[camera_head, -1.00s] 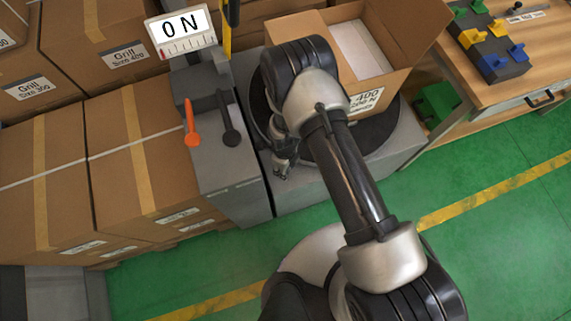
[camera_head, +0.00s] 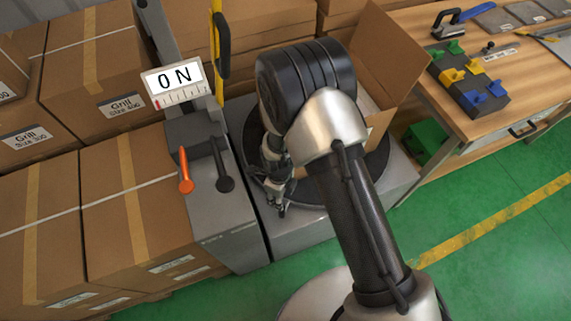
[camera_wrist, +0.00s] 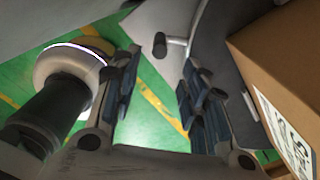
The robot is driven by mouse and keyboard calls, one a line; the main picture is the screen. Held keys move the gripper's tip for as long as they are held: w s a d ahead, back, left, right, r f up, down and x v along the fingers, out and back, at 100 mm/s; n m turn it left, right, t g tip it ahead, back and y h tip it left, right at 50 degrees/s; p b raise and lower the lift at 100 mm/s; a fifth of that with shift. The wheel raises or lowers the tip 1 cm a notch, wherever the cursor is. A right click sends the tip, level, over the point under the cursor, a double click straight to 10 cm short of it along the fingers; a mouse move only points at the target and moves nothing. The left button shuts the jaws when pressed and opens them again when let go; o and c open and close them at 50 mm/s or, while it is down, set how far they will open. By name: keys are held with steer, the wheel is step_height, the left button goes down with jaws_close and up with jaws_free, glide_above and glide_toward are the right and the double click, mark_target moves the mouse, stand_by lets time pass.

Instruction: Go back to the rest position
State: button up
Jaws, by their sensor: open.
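My gripper (camera_head: 279,208) hangs at the left edge of the round dark turntable in the head view, partly hidden by my own arm. In the wrist view my gripper (camera_wrist: 158,90) has its two fingers apart with nothing between them. Beyond the fingers are the grey machine surface, a small dark knob on a metal stem (camera_wrist: 160,44) and the green floor. The open cardboard box (camera_head: 385,70) stands on the turntable (camera_head: 376,160), largely hidden behind my arm. The box (camera_wrist: 285,75) also shows close on the right of the wrist view.
A grey machine column with an orange lever (camera_head: 185,172), a black lever (camera_head: 222,165) and a display reading "0 N" (camera_head: 174,82) stands left of my gripper. Stacked boxes (camera_head: 110,200) fill the left. A wooden workbench (camera_head: 500,60) stands at right. Green floor is clear at lower right.

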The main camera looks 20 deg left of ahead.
steer(key=w+d+r+n+t, duration=0.1)
steer(key=w+d+r+n, duration=0.2)
steer(key=r, duration=0.7)
steer(key=w+d+r+n, duration=0.1)
steer(key=d+r+n, duration=0.2)
steer(key=d+r, duration=0.5)
steer(key=w+d+r+n+t, duration=0.1)
steer(key=d+r+n, duration=0.15)
steer(key=r, duration=0.95)
steer(key=s+d+r+n+t, duration=0.2)
steer(key=s+d+r+n, duration=0.9)
steer(key=s, duration=0.5)
steer(key=d+r, duration=0.2)
steer(key=d, duration=0.1)
steer(key=shift+t, duration=0.3)
steer(key=shift+r+n, duration=0.1)
steer(key=shift+n, duration=0.15)
steer(key=shift+c, duration=0.4)
steer(key=shift+c, duration=0.4)
